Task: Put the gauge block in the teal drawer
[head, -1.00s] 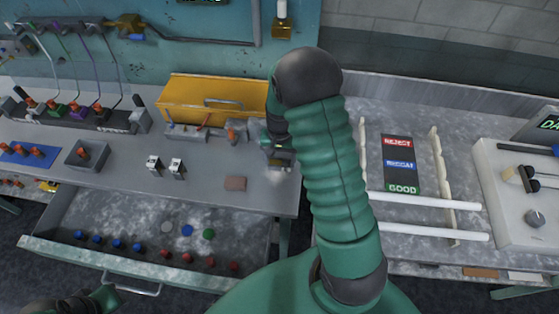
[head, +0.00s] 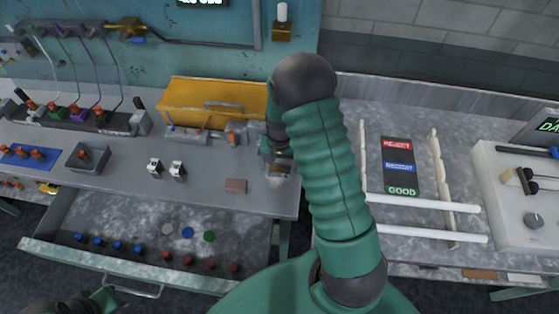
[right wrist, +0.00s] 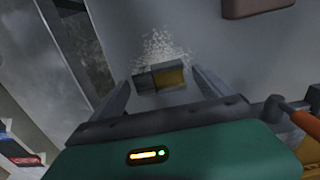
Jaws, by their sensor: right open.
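A small grey block with a brass-coloured side (right wrist: 162,77), which looks like the gauge block, lies on the grey bench top in the right wrist view. My right gripper (right wrist: 160,80) is open, with a finger on either side of it; I cannot tell if they touch it. In the head view my right gripper (head: 277,168) is over the bench's right end, partly hidden by my arm.
A brown flat block (head: 236,185) lies left of my right gripper, near the bench edge. A yellow bin (head: 190,98) stands behind. On the right table, white tubes (head: 425,201) lie across two racks.

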